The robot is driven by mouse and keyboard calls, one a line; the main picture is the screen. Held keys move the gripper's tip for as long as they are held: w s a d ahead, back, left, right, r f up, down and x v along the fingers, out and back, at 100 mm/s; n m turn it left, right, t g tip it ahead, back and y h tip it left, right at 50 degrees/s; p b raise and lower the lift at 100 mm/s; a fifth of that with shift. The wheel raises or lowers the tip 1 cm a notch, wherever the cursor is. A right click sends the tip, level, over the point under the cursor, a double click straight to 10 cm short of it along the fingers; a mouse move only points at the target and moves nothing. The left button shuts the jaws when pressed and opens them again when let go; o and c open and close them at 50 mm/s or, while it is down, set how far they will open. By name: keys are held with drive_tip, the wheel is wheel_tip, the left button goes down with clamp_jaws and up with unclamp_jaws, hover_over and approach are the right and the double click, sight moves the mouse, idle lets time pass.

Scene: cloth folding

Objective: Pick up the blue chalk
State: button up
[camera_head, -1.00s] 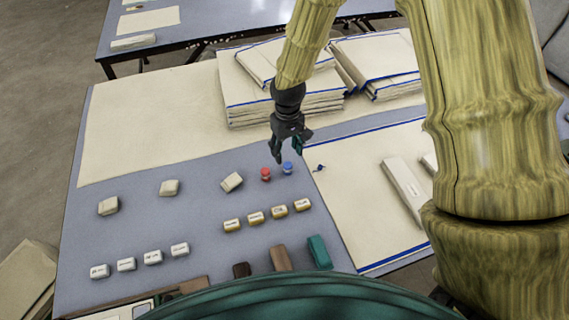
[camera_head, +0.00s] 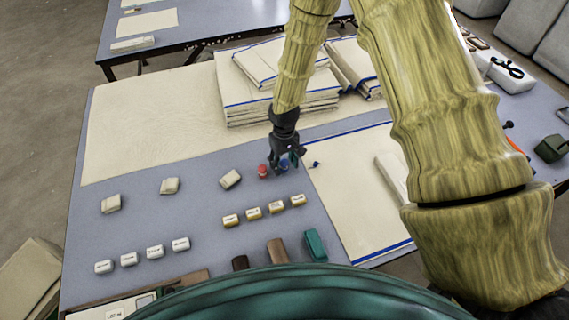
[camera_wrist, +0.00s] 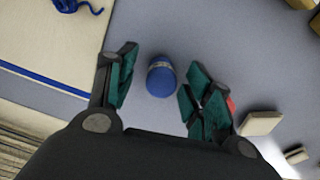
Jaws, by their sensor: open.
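The blue chalk (camera_wrist: 161,77) is a short blue cylinder with a pale band, standing on the grey-blue table in the wrist view. It lies between and slightly beyond the two teal-padded fingers of my gripper (camera_wrist: 161,95), with gaps on both sides. In the head view my gripper (camera_head: 285,164) is over the blue chalk (camera_head: 284,163), which is partly hidden by the fingers. The gripper is open and empty. A red chalk-like piece (camera_head: 263,171) stands just left of the gripper; in the wrist view a bit of red (camera_wrist: 231,104) shows behind the right finger.
Cream blocks (camera_head: 230,179) and a row of yellow-based blocks (camera_head: 254,213) stand nearby. A cream cloth (camera_head: 350,205) with blue edges lies to the right, with blue string (camera_wrist: 75,6) on it. Folded cloth stacks (camera_head: 275,110) stand behind.

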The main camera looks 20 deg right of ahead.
sight(284, 161)
drive_tip(key=shift+s+f, duration=0.15)
drive_tip(key=shift+f, duration=0.1)
clamp_jaws()
idle(0.3)
drive_tip(key=shift+r+b, duration=0.45)
drive_tip(key=shift+r, duration=0.45)
drive_tip(key=shift+r+b, duration=0.3)
drive_tip(key=shift+r, duration=0.55)
drive_tip(key=s+a+b, duration=0.1)
drive_tip(key=s, duration=0.4)
drive_tip(key=s+a+r+b, duration=0.1)
drive_tip(key=s, duration=0.4)
drive_tip(key=s+a+b, duration=0.1)
drive_tip(key=s, duration=0.4)
drive_tip(key=shift+s+a+r, duration=0.1)
drive_tip(key=shift+s+r, duration=0.2)
